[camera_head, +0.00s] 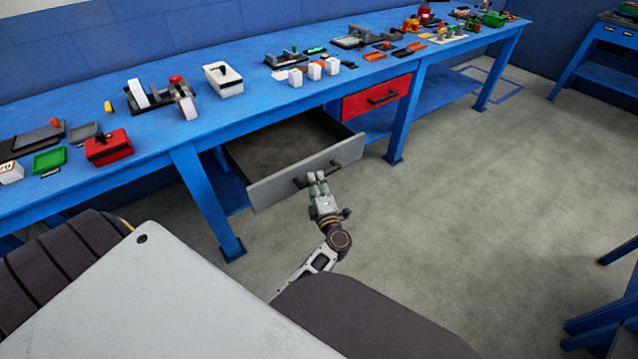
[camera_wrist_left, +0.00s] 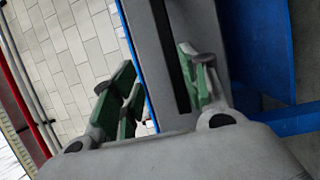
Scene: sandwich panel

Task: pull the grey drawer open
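The grey drawer (camera_head: 310,171) under the blue bench is pulled well out, its dark inside showing. Its dark bar handle (camera_head: 300,183) is on the front panel. My left gripper (camera_head: 317,175) is at the handle, in front of the panel. In the left wrist view its green-padded fingers (camera_wrist_left: 158,80) are apart. The dark bar (camera_wrist_left: 168,40) runs close to the right finger against the grey panel; I see no clear grip on it from both sides. My right gripper is not in view.
A closed red drawer (camera_head: 377,97) is right of the grey one. Blue bench legs (camera_head: 207,205) stand on either side. The bench top (camera_head: 230,118) carries boxes, blocks and tools. The grey floor (camera_head: 450,190) to the right of the drawer is clear.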

